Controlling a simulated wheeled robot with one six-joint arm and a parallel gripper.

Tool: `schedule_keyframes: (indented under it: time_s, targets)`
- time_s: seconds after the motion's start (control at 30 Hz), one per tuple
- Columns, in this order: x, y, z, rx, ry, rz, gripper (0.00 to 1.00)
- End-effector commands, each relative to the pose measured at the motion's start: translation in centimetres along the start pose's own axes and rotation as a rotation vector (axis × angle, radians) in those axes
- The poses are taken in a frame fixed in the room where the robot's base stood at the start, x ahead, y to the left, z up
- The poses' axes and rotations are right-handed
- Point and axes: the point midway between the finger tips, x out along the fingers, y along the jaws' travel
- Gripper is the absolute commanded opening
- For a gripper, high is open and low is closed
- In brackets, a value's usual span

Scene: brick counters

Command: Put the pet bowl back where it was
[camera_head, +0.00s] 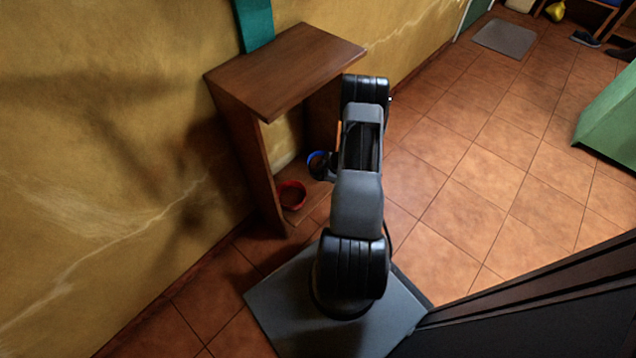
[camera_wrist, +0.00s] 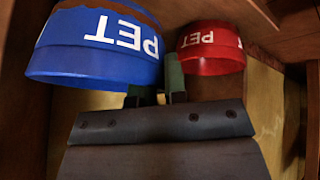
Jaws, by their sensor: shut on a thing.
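A blue pet bowl (camera_head: 317,158) with dark contents is inside the wooden stand, at its lower level. In the wrist view the blue bowl (camera_wrist: 95,55) is large at upper left, with white PET lettering. My gripper (camera_wrist: 157,90) is shut on the near edge of the blue bowl; the exact contact is partly hidden. A red pet bowl (camera_head: 291,195) stands on the low shelf (camera_head: 311,205), nearer to me. In the wrist view the red bowl (camera_wrist: 210,48) is at upper right. I cannot tell whether the blue bowl rests on the shelf or hangs slightly above it.
The wooden stand's top (camera_head: 285,65) overhangs the bowls, and its side panel (camera_head: 250,160) closes the left. A yellow wall (camera_head: 90,130) is behind. Tiled floor (camera_head: 490,160) is clear to the right. A green block (camera_head: 610,120) stands at far right.

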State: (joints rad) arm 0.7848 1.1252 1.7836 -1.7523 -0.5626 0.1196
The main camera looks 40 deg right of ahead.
Motion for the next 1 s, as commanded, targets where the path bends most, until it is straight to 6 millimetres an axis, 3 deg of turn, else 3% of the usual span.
schedule_keyframes:
  time_s: [0.4,0.6,0.93,0.97,1.0]
  targets:
    - [3.0,0.5,-0.1,-0.003,0.001,-0.002,0.0]
    - [5.2,0.0,1.4,-0.002,0.0,-0.001,0.0]
    - [5.2,0.0,1.4,-0.002,0.0,-0.001,0.0]
    - [5.2,0.0,1.4,-0.001,0.0,-0.002,0.14]
    - [5.2,0.0,1.4,-0.001,0.0,-0.002,0.17]
